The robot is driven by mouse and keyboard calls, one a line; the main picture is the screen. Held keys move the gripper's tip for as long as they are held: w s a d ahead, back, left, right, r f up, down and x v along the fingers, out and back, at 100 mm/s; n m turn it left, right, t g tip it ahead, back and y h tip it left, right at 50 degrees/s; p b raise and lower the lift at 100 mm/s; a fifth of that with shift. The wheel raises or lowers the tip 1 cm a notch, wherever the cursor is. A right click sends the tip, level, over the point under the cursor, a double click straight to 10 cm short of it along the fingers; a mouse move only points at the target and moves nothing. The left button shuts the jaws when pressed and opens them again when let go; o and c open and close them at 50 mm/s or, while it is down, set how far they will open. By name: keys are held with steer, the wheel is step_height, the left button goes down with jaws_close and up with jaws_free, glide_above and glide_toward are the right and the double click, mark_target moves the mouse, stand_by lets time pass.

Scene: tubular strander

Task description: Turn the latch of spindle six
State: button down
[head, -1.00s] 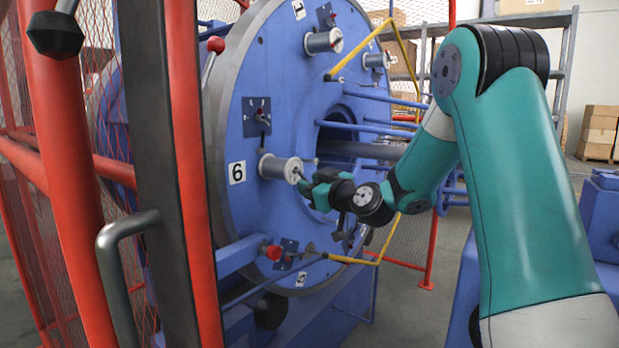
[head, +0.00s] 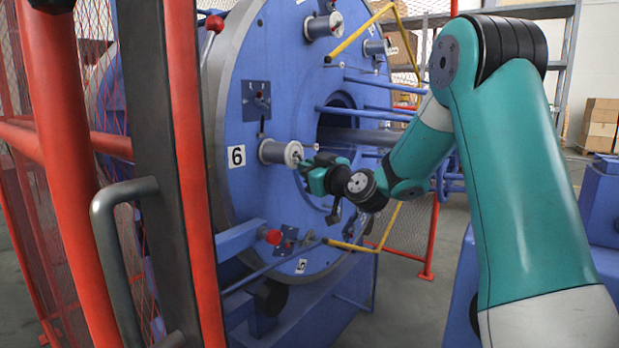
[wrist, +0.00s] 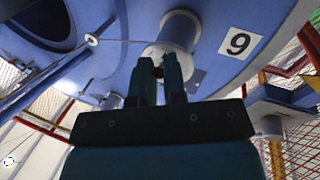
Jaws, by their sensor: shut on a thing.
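Spindle six (head: 278,151) is a pale, stubby cylinder on the blue disc, beside the plate marked 6 (head: 236,156). Its latch (head: 297,156) is a small part at the spindle's outer end, mostly hidden by my fingers. My gripper (head: 304,161) is at that end, shut on the latch. In the wrist view, the two dark fingers (wrist: 158,78) close together against the front of spindle six (wrist: 178,32), with a small reddish-dark bit between their tips. The plate (wrist: 240,43) appears upside down there. The latch's exact angle cannot be told.
The blue disc (head: 245,200) carries other spindles, such as one at the top (head: 323,25). Yellow bent rods (head: 360,33) and blue bars run beside my arm. A red-and-black guard post (head: 180,190) with a grey handle (head: 105,215) stands at left.

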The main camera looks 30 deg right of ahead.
steer(key=shift+w+f+t+b, duration=0.25)
steer(key=shift+f+t+b, duration=0.5)
steer(key=shift+b, duration=2.1)
steer(key=shift+a+r+m+t+b, duration=0.1)
steer(key=shift+r+m+t+b, duration=0.35)
steer(key=shift+b, duration=0.15)
